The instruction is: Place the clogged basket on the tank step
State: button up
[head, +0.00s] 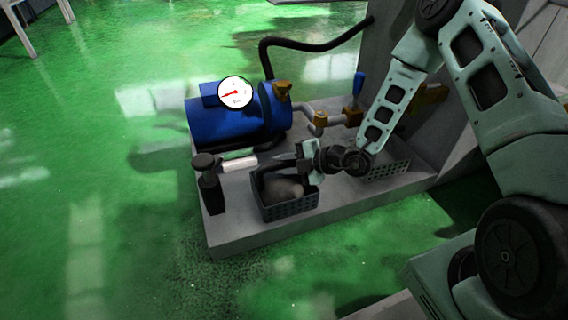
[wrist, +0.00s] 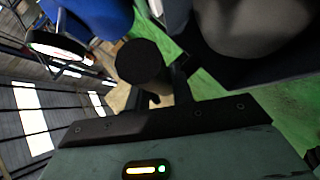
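The clogged basket (head: 290,208) is a dark grey perforated basket with a grey-brown lump (head: 283,188) in it. It stands on the grey tank step (head: 235,238), near the front edge. My gripper (head: 283,160) is just above the basket's back rim, close to its dark handle. I cannot tell whether it touches the handle. In the wrist view, the lump (wrist: 255,25) fills the upper right. A dark round-ended piece (wrist: 145,62) shows by my gripper's fingers, and what it is stays unclear. The finger gap is not clearly visible.
A second perforated basket (head: 390,171) stands to the right under my arm. A blue pump (head: 225,122) with a white gauge (head: 235,92) is behind. Green floor (head: 90,200) is open left.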

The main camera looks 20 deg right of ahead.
jog(key=o, duration=0.4)
jog(key=shift+r, duration=0.1)
